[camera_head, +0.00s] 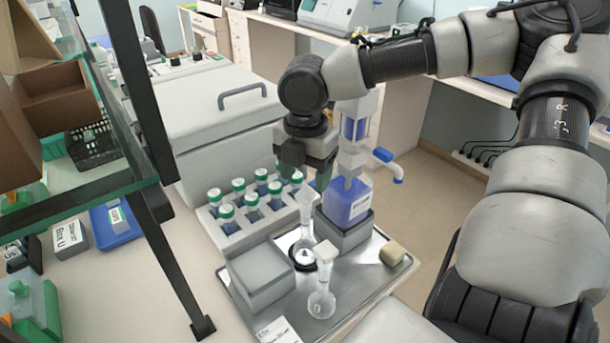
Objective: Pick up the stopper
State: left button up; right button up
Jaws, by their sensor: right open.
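A clear glass flask (321,302) stands upright on the metal tray, with a pale stopper (325,251) on top of its neck. A second narrow glass vessel (306,218) stands behind it, with its lower part over a dark round base. My right gripper (304,178) points down just above this second vessel, behind and above the stoppered flask. Its jaws are open. A small pale piece shows by the fingertips; I cannot tell whether it is a stopper or touches them. My left gripper is out of view.
A rack of green-capped bottles (227,212) stands to the left. A dark shelf frame (175,255) rises further left.

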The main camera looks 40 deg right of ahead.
aim_at(307, 192)
jog(key=f, duration=0.4)
jog(key=shift+d+f, duration=0.2)
jog(key=shift+f, duration=0.05)
jog(key=shift+c, duration=0.3)
jog(key=c, duration=0.9)
